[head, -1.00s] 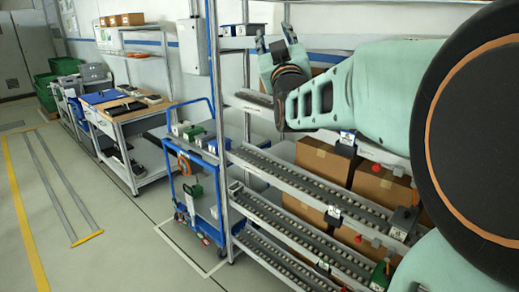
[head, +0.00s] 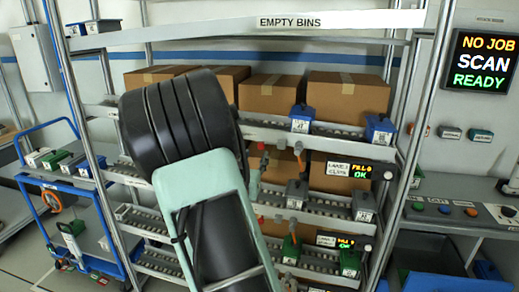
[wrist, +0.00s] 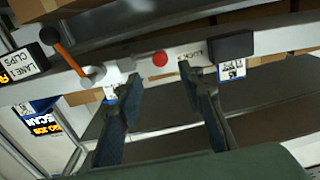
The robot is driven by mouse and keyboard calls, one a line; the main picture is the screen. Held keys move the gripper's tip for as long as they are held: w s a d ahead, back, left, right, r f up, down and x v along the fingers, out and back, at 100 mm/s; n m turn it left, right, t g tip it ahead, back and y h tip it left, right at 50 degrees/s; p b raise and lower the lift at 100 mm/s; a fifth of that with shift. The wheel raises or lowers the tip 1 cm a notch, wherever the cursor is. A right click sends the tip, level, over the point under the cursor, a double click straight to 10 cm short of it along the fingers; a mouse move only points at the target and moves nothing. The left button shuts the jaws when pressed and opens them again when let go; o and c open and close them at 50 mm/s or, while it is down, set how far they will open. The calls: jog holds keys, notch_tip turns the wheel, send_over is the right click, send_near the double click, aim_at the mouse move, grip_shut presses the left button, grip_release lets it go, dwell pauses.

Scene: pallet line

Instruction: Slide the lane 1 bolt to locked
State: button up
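The lane 1 rail carries a "LANE 1 CLIPS" label (head: 338,169) in the head view. In the wrist view that label (wrist: 18,67) is at the left. A pale metal fitting, seemingly the bolt (wrist: 116,72), sits on the white rail, beside an orange-handled lever (wrist: 64,50). A red dot (wrist: 160,58) and an inverted "LOCK" marking (wrist: 194,48) are to its right. My gripper (wrist: 165,88) is open and empty. Its left fingertip is close to the fitting; I cannot tell whether they touch.
A dark block (wrist: 232,44) is on the rail near the right finger. Brown cartons (head: 347,97) stand on the upper shelf; grey bins (head: 364,203) sit on the lane below. A blue cart (head: 72,190) is left of the rack and a bench (head: 460,200) right.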

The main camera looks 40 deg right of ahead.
aim_at(261, 146)
jog(key=p+x, duration=0.1)
jog(key=x, duration=0.6)
jog(key=shift+a, duration=0.1)
grip_shut()
